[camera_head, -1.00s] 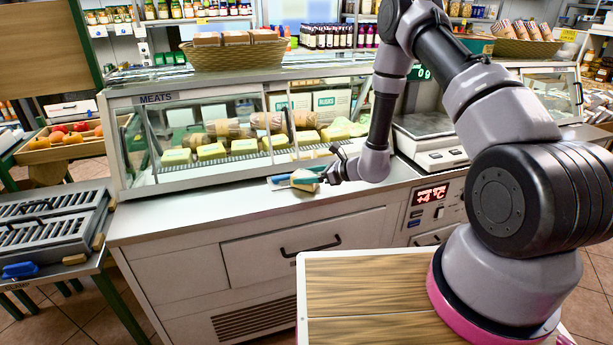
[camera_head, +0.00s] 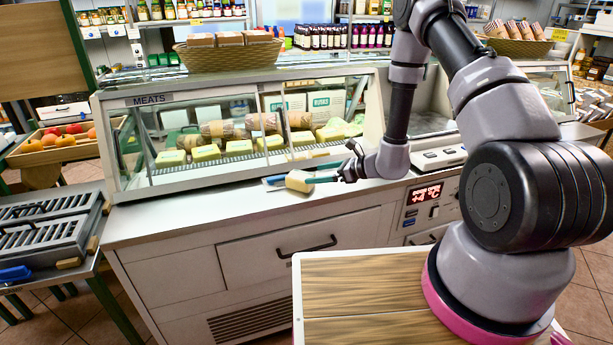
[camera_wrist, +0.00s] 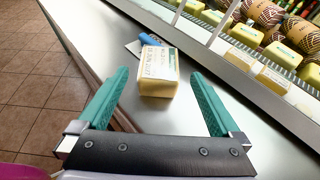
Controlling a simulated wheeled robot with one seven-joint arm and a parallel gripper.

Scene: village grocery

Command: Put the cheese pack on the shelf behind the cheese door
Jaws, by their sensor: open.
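The cheese pack (camera_wrist: 158,72) is a pale yellow block with a white printed label. It rests on the steel counter (camera_head: 190,212) in front of the glass case. In the head view my gripper (camera_head: 322,178) is low over the counter. The glass case (camera_head: 138,183) holds yellow packs and wrapped rolls. Its left sign reads MEATS; I see no readable cheese sign.
A blue-handled tool (camera_wrist: 150,41) lies on the counter just beyond the pack. A scale (camera_head: 438,158) stands to the right, partly behind my arm. A basket (camera_head: 230,56) sits on top of the case. The counter left of the pack is clear.

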